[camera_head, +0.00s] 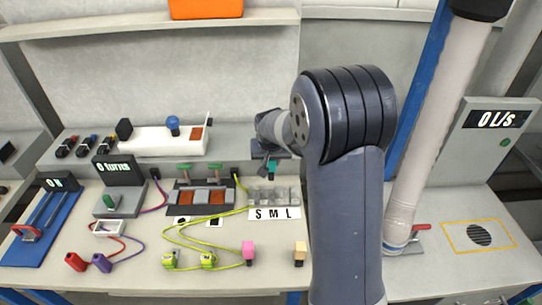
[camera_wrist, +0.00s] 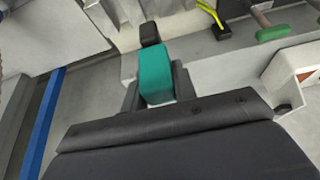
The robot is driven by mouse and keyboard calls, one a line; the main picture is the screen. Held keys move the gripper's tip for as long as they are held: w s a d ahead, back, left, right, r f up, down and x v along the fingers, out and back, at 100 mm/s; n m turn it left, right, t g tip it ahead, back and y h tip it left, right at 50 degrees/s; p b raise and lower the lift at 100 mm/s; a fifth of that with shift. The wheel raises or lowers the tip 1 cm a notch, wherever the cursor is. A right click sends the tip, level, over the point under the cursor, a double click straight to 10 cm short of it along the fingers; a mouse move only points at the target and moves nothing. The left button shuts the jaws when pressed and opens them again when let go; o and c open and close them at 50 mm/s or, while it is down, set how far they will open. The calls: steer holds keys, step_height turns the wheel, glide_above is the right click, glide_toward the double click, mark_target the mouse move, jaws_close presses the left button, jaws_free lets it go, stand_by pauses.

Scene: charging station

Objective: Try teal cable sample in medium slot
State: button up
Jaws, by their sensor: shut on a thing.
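My gripper (camera_head: 272,160) is shut on the teal cable sample (camera_wrist: 158,76), a small block between the two dark fingers in the wrist view. In the head view only a bit of teal (camera_head: 273,171) shows under the gripper. The grey slot block (camera_head: 262,193) stands on the bench just below and in front of the gripper, with a white S M L label (camera_head: 273,213) at its front. The sample appears above and behind the slots in the head view. I cannot tell whether it touches anything, and the medium slot's opening is too small to make out.
A panel with green handles (camera_head: 201,194) is left of the slots. A pale vertical pipe (camera_head: 432,120) rises at right.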

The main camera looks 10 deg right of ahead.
mark_target(271, 176)
steer(key=shift+b, duration=0.3)
steer(key=shift+f+b, duration=2.35)
steer(key=shift+f, duration=0.6)
steer(key=shift+f+b, duration=2.3)
steer(key=shift+b, duration=0.05)
steer(key=o, duration=1.1)
steer(key=shift+r, duration=0.1)
steer(key=v, duration=1)
steer(key=shift+s+r, duration=0.15)
steer(key=shift+r, duration=0.2)
